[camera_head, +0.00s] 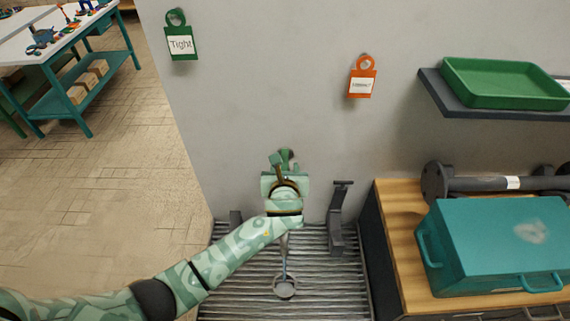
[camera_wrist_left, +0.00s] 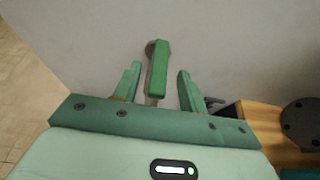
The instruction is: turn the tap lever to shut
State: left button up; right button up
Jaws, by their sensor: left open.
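The green tap lever (camera_wrist_left: 158,68) is on the grey wall. In the left wrist view it stands nearly upright, between the two open fingers of my left gripper (camera_head: 284,166), with a gap on each side. In the head view only a small green part of the tap lever (camera_head: 287,155) shows above the gripper, which hides the rest. My left gripper is open and holds nothing. The tap's body and spout are mostly hidden. My right gripper is in neither view.
A ribbed grey basin (camera_head: 240,291) lies below, with a dark upright bracket (camera_head: 338,218) on the right. A wooden bench (camera_head: 393,215) carries a teal case (camera_head: 490,250) and a dark flanged pipe (camera_head: 485,184). Green (camera_head: 180,43) and orange (camera_head: 361,82) tags hang above.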

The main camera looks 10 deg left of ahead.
aim_at(285, 160)
pick_arm(q)
jog(key=b+x, duration=0.1)
jog(key=x, duration=0.3)
jog(key=shift+w+f, duration=0.15)
jog(key=shift+w, duration=0.15)
grip_shut()
jog(key=shift+a, duration=0.1)
